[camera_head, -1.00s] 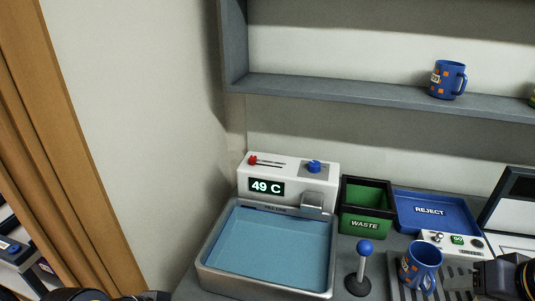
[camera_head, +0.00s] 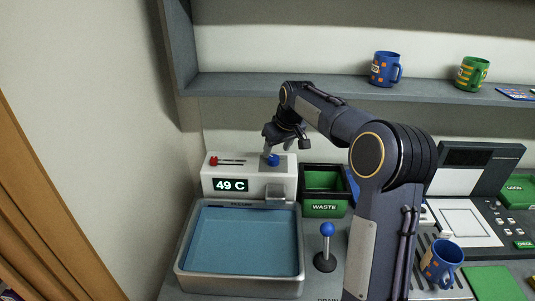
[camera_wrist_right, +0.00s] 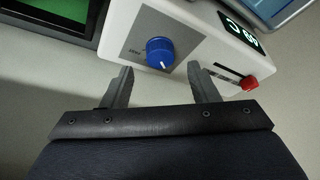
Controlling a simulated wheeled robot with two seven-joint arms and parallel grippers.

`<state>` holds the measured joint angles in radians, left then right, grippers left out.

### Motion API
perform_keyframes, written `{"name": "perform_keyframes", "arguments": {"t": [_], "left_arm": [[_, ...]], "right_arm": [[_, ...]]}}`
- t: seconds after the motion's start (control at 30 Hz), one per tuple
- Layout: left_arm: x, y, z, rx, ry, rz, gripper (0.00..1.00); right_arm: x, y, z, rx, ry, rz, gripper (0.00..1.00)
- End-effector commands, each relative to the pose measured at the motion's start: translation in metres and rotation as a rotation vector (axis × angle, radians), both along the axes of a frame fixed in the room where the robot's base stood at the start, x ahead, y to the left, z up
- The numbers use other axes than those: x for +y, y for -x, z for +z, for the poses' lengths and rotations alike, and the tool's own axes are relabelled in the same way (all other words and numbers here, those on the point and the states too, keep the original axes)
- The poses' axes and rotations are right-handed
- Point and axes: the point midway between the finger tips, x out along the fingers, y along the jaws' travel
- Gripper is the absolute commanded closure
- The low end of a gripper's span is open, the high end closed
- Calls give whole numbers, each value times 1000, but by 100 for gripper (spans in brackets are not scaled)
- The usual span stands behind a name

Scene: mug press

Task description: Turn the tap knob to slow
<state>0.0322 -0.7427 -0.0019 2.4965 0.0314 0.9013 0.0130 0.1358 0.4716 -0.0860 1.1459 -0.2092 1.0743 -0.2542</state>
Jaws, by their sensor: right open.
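The blue tap knob (camera_head: 273,159) sits on top of the white tap unit (camera_head: 249,185), right of a red slider. In the right wrist view the knob (camera_wrist_right: 160,52) shows a white pointer line on a grey plate, with small lettering at its left that I cannot fully read. My right gripper (camera_head: 272,150) is above the knob in the head view. In the right wrist view the open gripper (camera_wrist_right: 162,82) has its fingers apart, one to each side of the knob and slightly short of it, with nothing held. My left gripper is not in view.
A red slider (camera_head: 213,161) sits on the same unit, whose display reads 49 C. A water-filled basin (camera_head: 181,268) stands in front. A blue-topped lever (camera_head: 327,230) and a green waste bin (camera_head: 322,208) are to the right. The shelf (camera_head: 290,89) runs behind my arm.

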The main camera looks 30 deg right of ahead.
Motion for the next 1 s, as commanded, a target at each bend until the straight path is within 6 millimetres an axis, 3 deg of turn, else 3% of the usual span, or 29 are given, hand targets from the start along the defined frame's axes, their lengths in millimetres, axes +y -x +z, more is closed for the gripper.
{"name": "perform_keyframes", "arguments": {"t": [0.3, 0.6, 0.93, 1.0], "left_arm": [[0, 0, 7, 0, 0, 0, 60], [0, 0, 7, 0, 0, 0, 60], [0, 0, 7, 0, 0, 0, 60], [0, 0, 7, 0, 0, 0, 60]], "right_arm": [[1, -14, -35, 1, -2, 1, 46], [1, -16, -38, -1, -1, 0, 46], [1, -16, -38, -1, -1, 0, 88], [1, -16, -38, -1, -1, 0, 91]]}}
